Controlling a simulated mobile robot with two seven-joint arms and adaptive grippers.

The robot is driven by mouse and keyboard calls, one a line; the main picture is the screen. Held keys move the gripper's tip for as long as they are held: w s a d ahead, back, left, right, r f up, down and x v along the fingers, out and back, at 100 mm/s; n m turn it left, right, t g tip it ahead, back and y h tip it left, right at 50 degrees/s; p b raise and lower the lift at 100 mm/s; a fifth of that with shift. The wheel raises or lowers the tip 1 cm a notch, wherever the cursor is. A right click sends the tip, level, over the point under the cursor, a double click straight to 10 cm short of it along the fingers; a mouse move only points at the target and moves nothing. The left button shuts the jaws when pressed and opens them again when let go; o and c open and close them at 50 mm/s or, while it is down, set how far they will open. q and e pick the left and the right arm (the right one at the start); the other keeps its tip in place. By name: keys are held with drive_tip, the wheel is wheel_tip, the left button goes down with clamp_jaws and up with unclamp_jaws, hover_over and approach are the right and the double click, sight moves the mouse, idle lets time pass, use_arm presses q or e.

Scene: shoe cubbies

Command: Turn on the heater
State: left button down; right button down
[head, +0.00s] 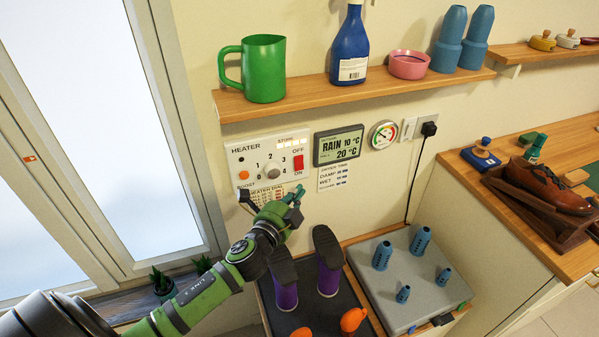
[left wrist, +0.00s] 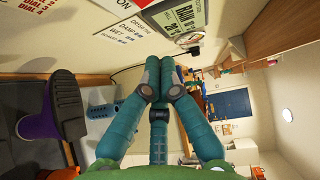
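The heater panel (head: 252,158) is a white plate on the wall below the shelf. It has a red switch (head: 298,162) between the words OFF and ON, a grey dial (head: 273,172) numbered 1 to 4, and an orange boost button (head: 243,175). Which way the switch is tipped is too small to tell. My left gripper (head: 296,191) is just below the switch, in front of the panel's lower right edge. In the left wrist view its fingertips (left wrist: 166,66) are together with nothing between them. I cannot tell whether they touch the panel. My right gripper is not in view.
The shelf (head: 320,93) above holds a green mug (head: 263,68), a blue bottle (head: 350,45) and a pink bowl (head: 408,64). A weather display (head: 338,146) is right of the panel.

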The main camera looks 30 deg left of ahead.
sight(299, 163)
use_arm(q)
drive_tip(key=w+a, duration=0.1)
drive_tip(key=w, duration=0.1)
drive_tip(key=w+a, duration=0.1)
drive_tip(key=w, duration=0.2)
drive_tip(key=w+a+f+p, duration=0.1)
drive_tip(key=w, duration=0.1)
drive_tip(key=shift+w+a, duration=0.1)
drive_tip(key=shift+w, duration=0.1)
drive_tip(key=b, duration=0.2)
drive_tip(key=f+b, duration=0.1)
drive_tip(key=b, duration=0.1)
drive_tip(key=shift+w+a+f+m+t, duration=0.1)
drive_tip(key=shift+w+a+m+t, duration=0.2)
drive_tip(key=shift+t, duration=0.1)
drive_tip(key=shift+r, duration=0.45)
